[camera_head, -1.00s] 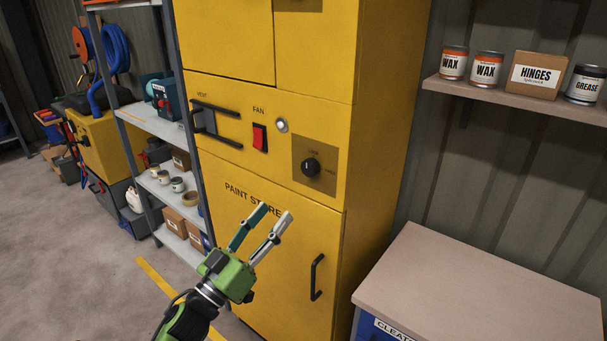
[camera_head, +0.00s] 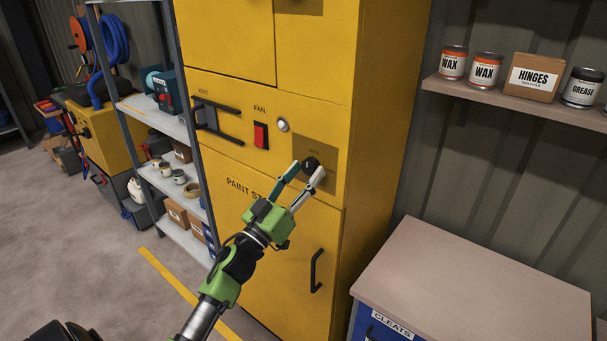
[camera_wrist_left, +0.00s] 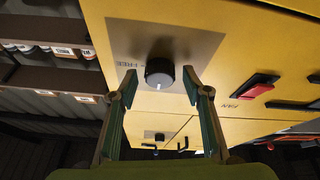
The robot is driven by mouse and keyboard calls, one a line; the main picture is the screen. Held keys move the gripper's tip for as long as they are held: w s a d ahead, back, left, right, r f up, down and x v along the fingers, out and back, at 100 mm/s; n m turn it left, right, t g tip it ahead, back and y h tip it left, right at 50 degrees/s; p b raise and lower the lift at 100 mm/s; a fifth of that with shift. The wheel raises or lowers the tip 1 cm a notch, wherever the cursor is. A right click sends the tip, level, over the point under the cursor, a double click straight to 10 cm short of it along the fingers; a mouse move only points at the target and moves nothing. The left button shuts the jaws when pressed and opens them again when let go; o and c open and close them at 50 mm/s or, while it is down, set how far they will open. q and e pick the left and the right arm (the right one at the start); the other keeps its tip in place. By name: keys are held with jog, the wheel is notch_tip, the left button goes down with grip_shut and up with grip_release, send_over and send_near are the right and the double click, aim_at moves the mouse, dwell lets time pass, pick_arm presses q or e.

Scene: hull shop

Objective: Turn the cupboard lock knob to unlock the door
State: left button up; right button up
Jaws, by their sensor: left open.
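The black lock knob (camera_head: 309,164) sits on a dark square plate (camera_head: 328,178) on the front of the yellow paint store cupboard (camera_head: 225,165). My left gripper (camera_head: 306,171) is open, with its fingertips close to the knob. In the left wrist view the knob (camera_wrist_left: 159,73) shows between and just beyond the two open fingertips (camera_wrist_left: 160,82), with a white mark on its face. I cannot tell whether a finger touches it. The cupboard door with a black handle (camera_head: 316,270) is below and looks closed. My right gripper is not in view.
A red fan switch (camera_head: 261,135), a round silver button (camera_head: 283,125) and a black vent handle (camera_head: 217,122) are left of the knob. A bench top (camera_head: 480,285) stands at the right, below a shelf (camera_head: 520,101) with cans and a box.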

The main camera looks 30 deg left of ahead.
pick_arm(q)
jog(key=c, duration=1.1)
jog(key=shift+m, duration=0.4)
jog(key=m+h, duration=0.1)
jog(key=m, duration=0.1)
jog(key=m+h, duration=0.2)
jog(key=m, duration=0.1)
jog(key=shift+a+g, duration=0.2)
jog(key=shift+g, duration=0.1)
jog(key=m+h, duration=0.1)
jog(key=m, duration=0.1)
jog(key=m+g+h, duration=0.1)
jog(key=m, duration=0.2)
jog(key=shift+a+r, duration=0.1)
jog(key=shift+a, duration=0.05)
jog(key=m+g+h, duration=0.1)
jog(key=m, duration=0.3)
jog(key=shift+a+r+p, duration=0.1)
jog(key=shift+r+p, duration=0.05)
jog(key=shift+p, duration=0.25)
jog(key=m+g+h+p, duration=0.1)
jog(key=m, duration=0.2)
jog(key=shift+r+g, duration=0.1)
jog(key=shift+g, duration=0.2)
jog(key=shift+a+r+m+g+p, duration=0.1)
jog(key=shift+m+g+p, duration=0.85)
jog(key=shift+m, duration=1.45)
